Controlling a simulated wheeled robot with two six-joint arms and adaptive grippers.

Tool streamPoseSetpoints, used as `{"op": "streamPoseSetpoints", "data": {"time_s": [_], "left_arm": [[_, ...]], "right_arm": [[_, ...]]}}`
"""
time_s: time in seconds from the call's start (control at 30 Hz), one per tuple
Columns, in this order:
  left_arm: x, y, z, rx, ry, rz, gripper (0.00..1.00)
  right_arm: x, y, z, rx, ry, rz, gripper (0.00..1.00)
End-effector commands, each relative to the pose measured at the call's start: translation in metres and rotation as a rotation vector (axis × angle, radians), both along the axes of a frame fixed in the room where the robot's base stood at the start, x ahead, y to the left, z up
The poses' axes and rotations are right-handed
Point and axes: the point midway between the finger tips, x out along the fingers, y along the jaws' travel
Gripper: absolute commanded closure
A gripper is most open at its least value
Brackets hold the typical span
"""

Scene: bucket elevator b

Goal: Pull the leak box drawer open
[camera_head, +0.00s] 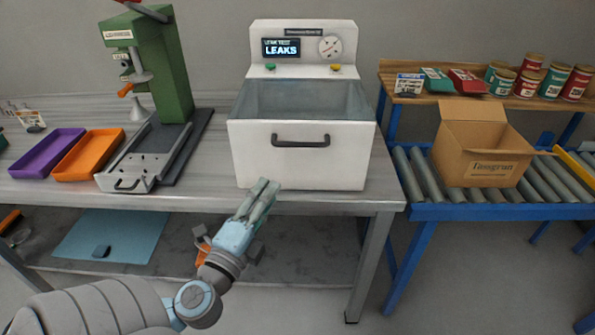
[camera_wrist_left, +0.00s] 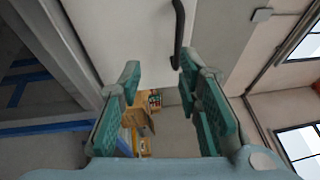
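The leak box (camera_head: 243,150) is a white unit on the bench with a smoky clear tank on top and a screen (camera_head: 281,47) reading "LEAKS". Its white front carries a dark bar handle (camera_head: 300,140). The drawer front looks flush with the box. My left gripper (camera_head: 265,188) is in front of the box's lower left, below and left of the handle, apart from it. In the left wrist view, its green-padded fingers (camera_wrist_left: 159,72) are spread with nothing between them. The handle (camera_wrist_left: 178,35) shows beyond the fingertips, against the white front. My right gripper is not in view.
A green press (camera_head: 165,60) stands left on the bench, beside orange (camera_head: 88,155) and purple (camera_head: 45,153) trays. On the right, an open cardboard box (camera_head: 480,155) sits on a roller conveyor (camera_head: 420,175), with several cans on a wooden shelf behind. The bench edge (camera_head: 330,204) lies below the leak box.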

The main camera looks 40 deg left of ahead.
Motion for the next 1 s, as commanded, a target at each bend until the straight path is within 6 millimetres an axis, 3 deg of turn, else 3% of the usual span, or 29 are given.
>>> {"op": "streamPoseSetpoints", "data": {"time_s": [0.07, 0.17, 0.4, 0.6, 0.77, 1.0], "left_arm": [[-0.001, -0.007, 0.016, 0.020, -0.046, -0.016, 0.69], [0.012, -0.004, 0.023, 0.024, -0.058, -0.017, 0.69], [0.077, 0.014, 0.039, 0.020, -0.055, -0.012, 0.69], [0.118, 0.024, 0.045, 0.019, -0.051, -0.014, 0.69], [0.132, 0.027, 0.047, 0.019, -0.049, -0.017, 0.69], [0.134, 0.027, 0.047, 0.019, -0.047, -0.018, 0.69]], "right_arm": [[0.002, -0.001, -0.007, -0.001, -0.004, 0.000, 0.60], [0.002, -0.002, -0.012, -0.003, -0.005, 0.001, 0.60], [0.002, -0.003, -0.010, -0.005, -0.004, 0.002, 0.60], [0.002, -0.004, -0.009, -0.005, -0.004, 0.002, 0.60], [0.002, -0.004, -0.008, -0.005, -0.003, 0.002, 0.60], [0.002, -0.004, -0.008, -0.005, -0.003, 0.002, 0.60]]}}
